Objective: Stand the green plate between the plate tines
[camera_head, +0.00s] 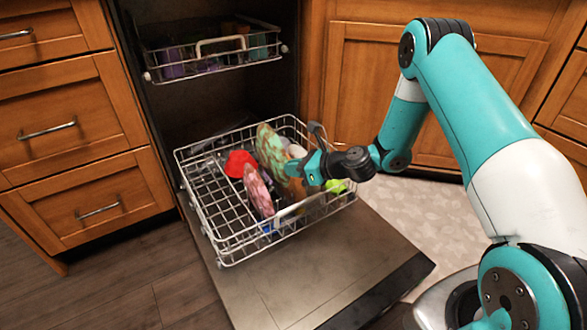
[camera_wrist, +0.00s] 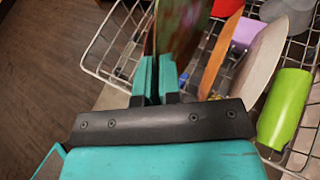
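The green plate (camera_head: 270,148) has a mottled green and reddish surface. It stands on edge, close to upright, over the middle of the lower dishwasher rack (camera_head: 226,258). In the wrist view the plate (camera_wrist: 183,28) rises from between my two fingers. My gripper (camera_head: 296,168) reaches in from the right and is shut on the plate's near edge; its fingers (camera_wrist: 157,66) are close together in the wrist view. The plate's lower edge and the plate tines around it are hidden, so I cannot tell whether it rests between tines.
A pink plate (camera_head: 257,190) and a red item (camera_head: 239,163) are beside the green plate. An orange-brown plate (camera_wrist: 220,58), a pale plate (camera_wrist: 262,62) and a lime-green cup (camera_wrist: 286,107) are close to my fingers. The upper rack (camera_head: 215,58) holds several items. The lower rack's left side looks emptier.

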